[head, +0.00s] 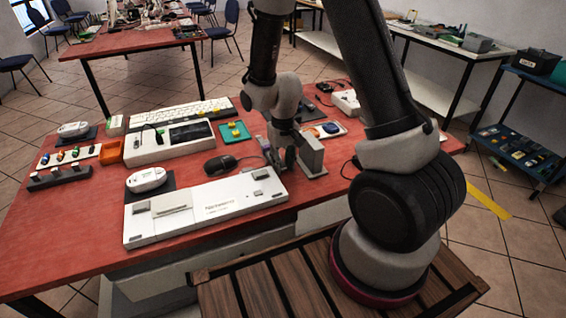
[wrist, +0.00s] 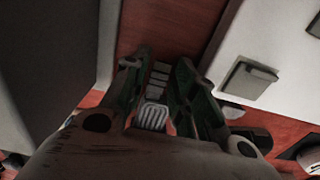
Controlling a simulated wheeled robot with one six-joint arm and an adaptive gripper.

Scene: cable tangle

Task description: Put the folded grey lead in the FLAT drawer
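My gripper (head: 283,160) points down over the red table, between the white console and an upright grey box. In the wrist view its two dark fingers (wrist: 162,62) are close together. The folded grey lead (wrist: 152,115) shows as pale, tight loops between them, with the fingers close on both sides; they appear shut on it. In the head view the lead is hard to make out behind the fingers. I cannot make out a drawer labelled FLAT in either view.
The white console (head: 205,208) lies at the table's front, with a black mouse (head: 220,163) behind it. The grey box (head: 313,157) stands close right of my gripper. A keyboard (head: 180,112) and small trays lie further back. Bare red table (head: 70,225) shows at the left.

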